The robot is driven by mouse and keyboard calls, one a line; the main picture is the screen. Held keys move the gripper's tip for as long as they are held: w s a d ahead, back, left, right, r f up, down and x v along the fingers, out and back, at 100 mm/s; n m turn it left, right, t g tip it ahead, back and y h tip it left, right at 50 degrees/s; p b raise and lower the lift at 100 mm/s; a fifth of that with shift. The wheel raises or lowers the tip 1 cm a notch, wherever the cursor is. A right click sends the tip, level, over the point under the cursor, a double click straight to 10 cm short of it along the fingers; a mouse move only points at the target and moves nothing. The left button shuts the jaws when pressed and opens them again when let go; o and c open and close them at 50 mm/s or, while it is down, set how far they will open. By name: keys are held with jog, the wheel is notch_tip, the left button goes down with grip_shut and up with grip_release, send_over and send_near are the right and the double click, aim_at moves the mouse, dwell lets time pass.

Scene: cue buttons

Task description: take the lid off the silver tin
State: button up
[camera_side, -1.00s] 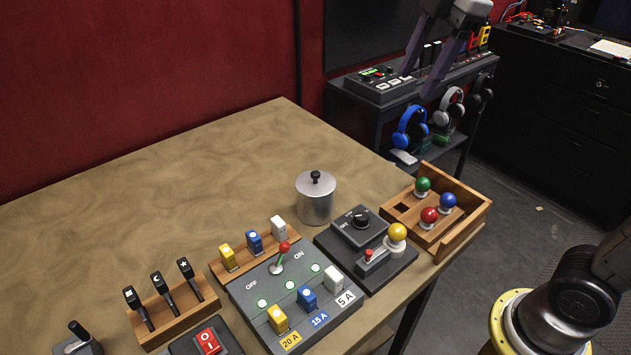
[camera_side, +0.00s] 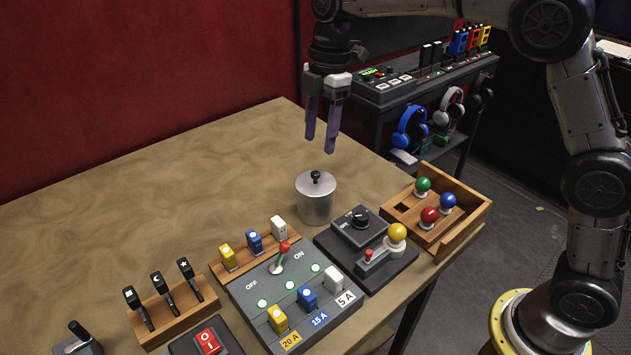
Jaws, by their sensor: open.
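The silver tin (camera_side: 315,205) stands upright on the wooden table. Its lid (camera_side: 309,185) sits on top, with a small black knob (camera_side: 316,175) in the middle. My gripper (camera_side: 320,146) points down above the tin, its two dark purple fingers apart and empty. In the picture the fingertips are a little above the knob and do not touch it. I cannot tell exactly how far they are from it in depth.
A dark panel with a black dial and a yellow ball (camera_side: 397,232) stands just right of the tin. A switch panel (camera_side: 250,290) with several coloured blocks is in front. A wooden box (camera_side: 462,232) holds coloured balls. The table's left and back (camera_side: 190,180) are clear.

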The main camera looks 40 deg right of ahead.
aim_at(316, 172)
jog(key=shift+a+f, duration=0.25)
jog(key=shift+f, duration=1.65)
jog(key=shift+a+f, duration=0.2)
jog(key=shift+f, duration=1.65)
grip_shut()
